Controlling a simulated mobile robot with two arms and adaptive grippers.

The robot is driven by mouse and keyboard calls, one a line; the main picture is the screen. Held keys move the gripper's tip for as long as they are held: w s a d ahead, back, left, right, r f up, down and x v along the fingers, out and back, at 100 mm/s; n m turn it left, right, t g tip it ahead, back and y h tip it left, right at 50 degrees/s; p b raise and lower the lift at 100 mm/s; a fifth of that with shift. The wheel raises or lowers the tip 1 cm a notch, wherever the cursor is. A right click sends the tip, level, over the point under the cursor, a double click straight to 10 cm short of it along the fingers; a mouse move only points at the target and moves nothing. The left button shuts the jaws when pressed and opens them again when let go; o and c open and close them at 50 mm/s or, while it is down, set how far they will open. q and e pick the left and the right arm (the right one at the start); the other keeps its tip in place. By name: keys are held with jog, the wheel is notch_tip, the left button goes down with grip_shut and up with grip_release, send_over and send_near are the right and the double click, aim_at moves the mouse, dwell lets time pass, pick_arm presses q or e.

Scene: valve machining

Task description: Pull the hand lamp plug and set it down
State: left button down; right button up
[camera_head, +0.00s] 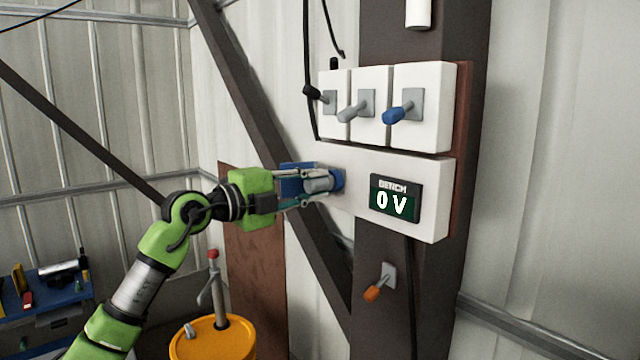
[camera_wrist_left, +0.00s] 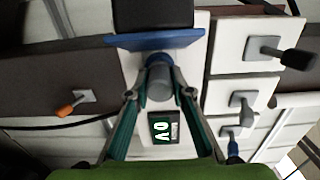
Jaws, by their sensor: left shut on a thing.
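The grey plug (camera_head: 318,183) sits at the blue socket (camera_head: 338,179) on the left part of the white panel box. It also shows in the wrist view as a grey cylinder (camera_wrist_left: 159,82) below the blue socket lid (camera_wrist_left: 155,40). My left gripper (camera_head: 310,190) is shut on the plug, one finger on each side of it. In the wrist view its fingers (camera_wrist_left: 159,96) flank the plug. The fingers partly hide the plug, and I cannot tell how deep it sits in the socket. My right gripper is in neither view.
A display (camera_head: 395,201) on the panel reads 0 V. Above it are a black lever (camera_head: 312,92), a grey lever (camera_head: 352,112) and a blue lever (camera_head: 397,115). An orange lever (camera_head: 373,292) is below. A yellow drum (camera_head: 215,343) and a blue bench (camera_head: 50,308) stand lower left.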

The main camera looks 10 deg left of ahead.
aim_at(307, 186)
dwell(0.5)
pick_arm(q)
jog(key=shift+b+v, duration=0.75)
jog(key=shift+v, duration=1.65)
